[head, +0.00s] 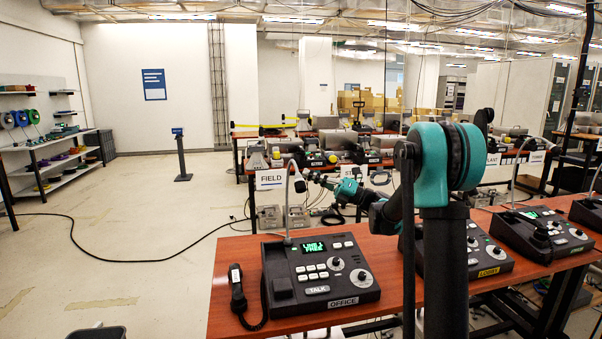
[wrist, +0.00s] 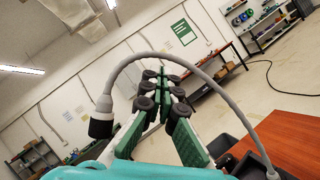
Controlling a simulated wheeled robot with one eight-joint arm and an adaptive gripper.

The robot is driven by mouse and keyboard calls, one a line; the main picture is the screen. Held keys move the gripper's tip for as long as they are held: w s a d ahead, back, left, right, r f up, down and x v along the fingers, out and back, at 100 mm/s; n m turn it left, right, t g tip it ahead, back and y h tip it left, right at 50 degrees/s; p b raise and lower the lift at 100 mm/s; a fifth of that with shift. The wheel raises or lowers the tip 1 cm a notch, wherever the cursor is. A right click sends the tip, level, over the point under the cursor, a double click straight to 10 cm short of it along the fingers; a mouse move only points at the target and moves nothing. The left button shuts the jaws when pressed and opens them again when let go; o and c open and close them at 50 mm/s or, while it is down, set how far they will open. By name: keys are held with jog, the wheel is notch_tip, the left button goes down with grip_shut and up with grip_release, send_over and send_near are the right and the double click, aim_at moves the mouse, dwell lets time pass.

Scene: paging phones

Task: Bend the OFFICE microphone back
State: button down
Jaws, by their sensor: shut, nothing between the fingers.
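The OFFICE paging phone (head: 284,289) is a black desk unit with a green display, on the near left of the wooden table. Its thin grey gooseneck (head: 288,215) rises from the back left and curls over at the top, with the microphone head (head: 300,186) hanging down. My gripper (head: 309,176) is at the height of that head and close to it. In the wrist view the gooseneck (wrist: 218,85) arches around the fingertips, with the black microphone head (wrist: 101,123) left of them. My gripper (wrist: 163,82) is shut and empty; I cannot tell whether it touches the microphone.
The LOBBY phone (head: 488,256) and another phone (head: 545,235) stand to the right on the same table (head: 235,255). A FIELD sign (head: 271,179) stands behind. The floor at left is open, with a cable across it.

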jog(key=v, duration=0.8)
jog(key=shift+a, duration=0.1)
